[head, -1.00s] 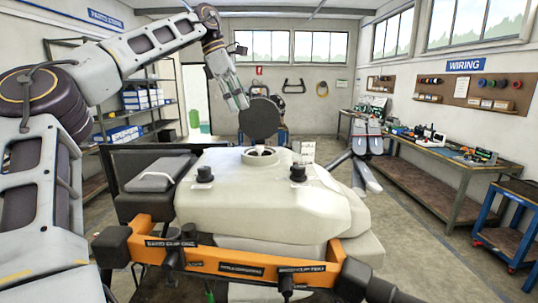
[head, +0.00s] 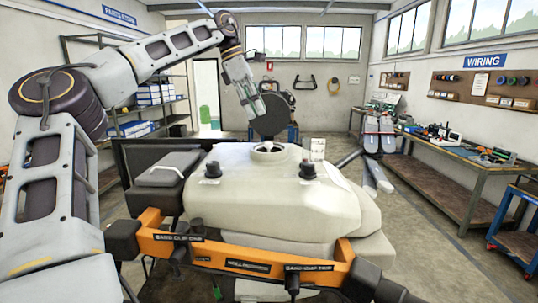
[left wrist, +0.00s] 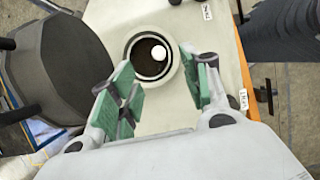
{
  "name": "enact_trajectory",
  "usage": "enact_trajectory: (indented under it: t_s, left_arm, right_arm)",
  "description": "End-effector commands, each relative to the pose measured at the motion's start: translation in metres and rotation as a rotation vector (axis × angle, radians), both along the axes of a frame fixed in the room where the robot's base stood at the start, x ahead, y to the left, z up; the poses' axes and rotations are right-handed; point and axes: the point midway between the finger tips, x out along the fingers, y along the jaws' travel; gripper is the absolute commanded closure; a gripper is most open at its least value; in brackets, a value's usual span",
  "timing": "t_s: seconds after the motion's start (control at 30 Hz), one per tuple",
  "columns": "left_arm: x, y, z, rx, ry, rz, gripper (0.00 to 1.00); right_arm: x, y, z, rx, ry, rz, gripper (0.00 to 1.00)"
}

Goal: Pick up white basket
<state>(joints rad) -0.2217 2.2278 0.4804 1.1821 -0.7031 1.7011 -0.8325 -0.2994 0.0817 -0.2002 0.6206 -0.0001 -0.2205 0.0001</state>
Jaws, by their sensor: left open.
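The pale drone tank (head: 262,190) has a round filler opening (head: 268,149) on top, with a light ring showing in it. I cannot tell whether this ring is the white basket. In the left wrist view the opening (left wrist: 133,45) has light and dark rings, a dark inside and a small white disc (left wrist: 158,53). My left gripper (head: 256,112) hangs above and slightly left of the opening, pointing down. Its green-padded fingers (left wrist: 163,82) are apart and empty, and do not touch the tank. My right gripper does not show.
Two black knobs (head: 213,170) (head: 308,170) rise from the tank. An orange bar (head: 245,255) crosses in front. A workbench (head: 450,165) runs along the right wall.

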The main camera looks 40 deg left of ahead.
Motion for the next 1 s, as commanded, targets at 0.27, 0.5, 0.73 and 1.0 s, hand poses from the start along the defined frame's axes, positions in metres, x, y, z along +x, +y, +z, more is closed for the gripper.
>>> enact_trajectory:
  t_s: [0.27,0.5,0.73,1.0]
  left_arm:
    - [0.008,-0.009,-0.031,0.000,0.002,-0.001,0.53]
    - [0.013,-0.015,-0.048,0.001,0.000,-0.001,0.53]
    - [0.013,-0.015,-0.050,0.000,0.000,0.000,0.53]
    - [0.014,-0.015,-0.054,-0.001,0.001,0.001,0.53]
  right_arm:
    - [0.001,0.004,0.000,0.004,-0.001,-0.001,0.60]
    - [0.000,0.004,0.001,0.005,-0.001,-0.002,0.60]
    - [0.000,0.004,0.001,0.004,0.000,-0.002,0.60]
    - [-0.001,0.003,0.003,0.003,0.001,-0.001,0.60]
